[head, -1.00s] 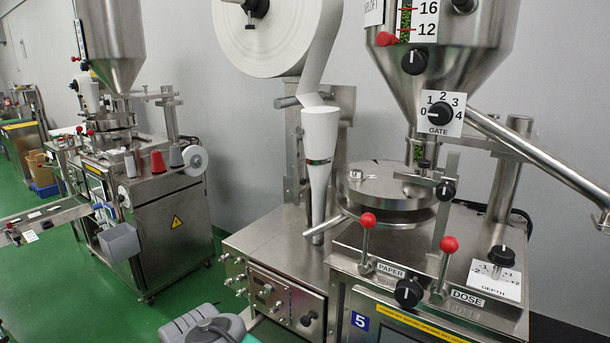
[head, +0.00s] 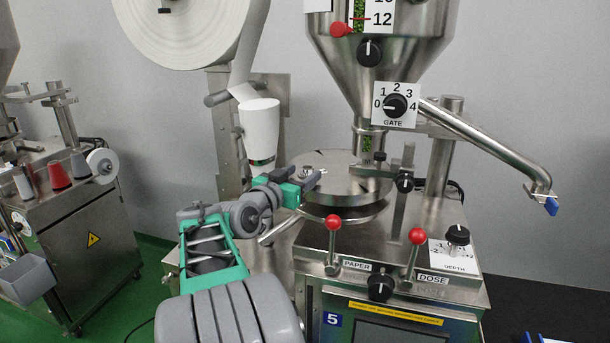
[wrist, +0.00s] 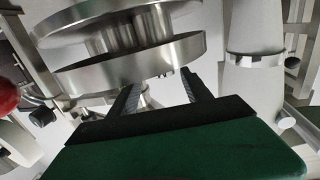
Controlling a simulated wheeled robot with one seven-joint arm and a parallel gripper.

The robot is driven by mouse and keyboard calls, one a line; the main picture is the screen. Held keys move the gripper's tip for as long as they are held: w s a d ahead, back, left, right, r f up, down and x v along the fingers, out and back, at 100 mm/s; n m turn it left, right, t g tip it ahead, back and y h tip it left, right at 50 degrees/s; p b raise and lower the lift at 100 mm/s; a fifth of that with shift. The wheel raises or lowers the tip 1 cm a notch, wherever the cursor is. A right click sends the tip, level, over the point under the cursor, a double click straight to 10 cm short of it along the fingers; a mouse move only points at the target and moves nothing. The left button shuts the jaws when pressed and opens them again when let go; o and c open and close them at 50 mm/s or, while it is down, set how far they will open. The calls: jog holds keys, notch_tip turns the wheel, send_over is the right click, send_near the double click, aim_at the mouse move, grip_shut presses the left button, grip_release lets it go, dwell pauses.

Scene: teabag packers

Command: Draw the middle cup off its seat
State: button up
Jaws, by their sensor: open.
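My gripper (head: 306,175) is open and empty, in front of the round steel turntable (head: 350,188) of the machine. I cannot tell from these views how far the fingertips are from the discs. I cannot single out a middle cup or its seat; a small steel fitting (head: 307,169) on the turntable's top, near the fingertips, is too small and partly covered to identify.
Red-knobbed levers (head: 333,223) stand in front of the turntable. A white paper cone (head: 260,128) hangs left of it, under a large paper roll (head: 180,25). The steel hopper (head: 385,50) rises above. A second machine (head: 80,225) with spools stands at left.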

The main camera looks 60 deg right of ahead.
aim_at(304, 171)
jog(key=d, duration=0.1)
jog(key=d+p, duration=0.2)
jog(key=d, duration=0.1)
jog(key=shift+w+d+f, duration=0.1)
jog(key=shift+w, duration=0.15)
jog(key=shift+d+f, duration=0.15)
jog(key=shift+d, duration=0.2)
jog(key=shift+a, duration=0.1)
jog(key=shift+c, duration=0.5)
jog(key=c, duration=1.1)
